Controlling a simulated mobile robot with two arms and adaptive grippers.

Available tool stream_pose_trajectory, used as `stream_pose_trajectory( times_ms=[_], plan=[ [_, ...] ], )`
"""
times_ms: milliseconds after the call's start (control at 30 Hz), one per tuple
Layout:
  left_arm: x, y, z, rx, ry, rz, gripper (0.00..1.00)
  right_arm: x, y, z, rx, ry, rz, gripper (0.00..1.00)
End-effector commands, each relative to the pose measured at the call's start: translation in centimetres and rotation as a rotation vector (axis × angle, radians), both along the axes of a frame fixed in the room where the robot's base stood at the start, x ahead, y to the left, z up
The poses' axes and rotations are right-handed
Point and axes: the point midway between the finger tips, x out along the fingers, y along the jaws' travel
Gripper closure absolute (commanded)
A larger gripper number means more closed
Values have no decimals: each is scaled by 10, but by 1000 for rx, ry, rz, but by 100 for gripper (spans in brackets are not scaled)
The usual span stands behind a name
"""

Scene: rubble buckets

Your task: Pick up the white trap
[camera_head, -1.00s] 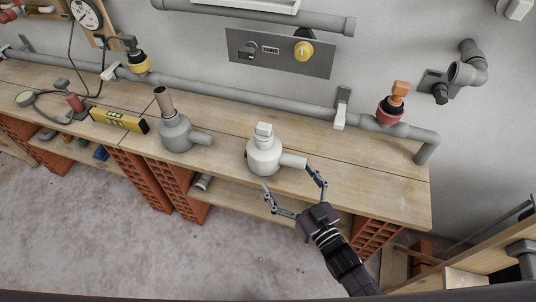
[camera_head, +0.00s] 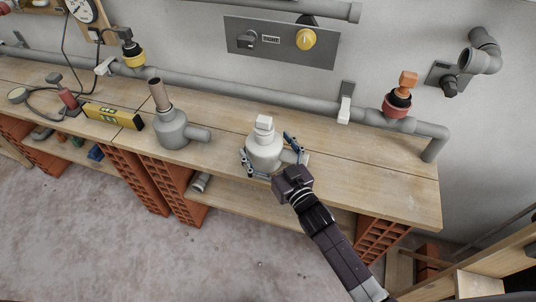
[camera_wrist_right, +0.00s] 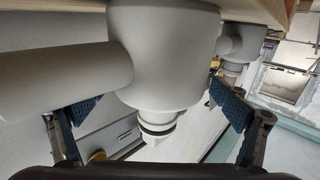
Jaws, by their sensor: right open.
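The white trap (camera_head: 264,150) stands upright on the wooden workbench, with a white cap on top and a short side pipe pointing right. My right gripper (camera_head: 270,158) is open, with one finger on each side of the trap's body. In the right wrist view the trap (camera_wrist_right: 165,50) fills the middle, upside down, with its side pipe to the left. The open fingers of the right gripper (camera_wrist_right: 160,112) show at its left and right, and I cannot tell whether they touch it. My left gripper is not in view.
A grey trap (camera_head: 172,130) with a brown pipe stands to the left on the workbench (camera_head: 370,185). A yellow level (camera_head: 113,116) lies farther left. A grey wall pipe (camera_head: 240,90) with a red-orange valve (camera_head: 398,103) runs behind. The bench is clear right of the white trap.

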Motion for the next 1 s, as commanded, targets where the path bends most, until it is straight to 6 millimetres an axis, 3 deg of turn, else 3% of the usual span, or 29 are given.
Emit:
stream_pose_trajectory(
  times_ms=[267,767,1000],
  plan=[
    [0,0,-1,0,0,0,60,2,1,0,-1,2,0,8],
    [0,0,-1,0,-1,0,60,2,1,0,-1,2,0,64],
    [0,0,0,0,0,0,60,2,1,3,0,-3,1,64]
  ],
)
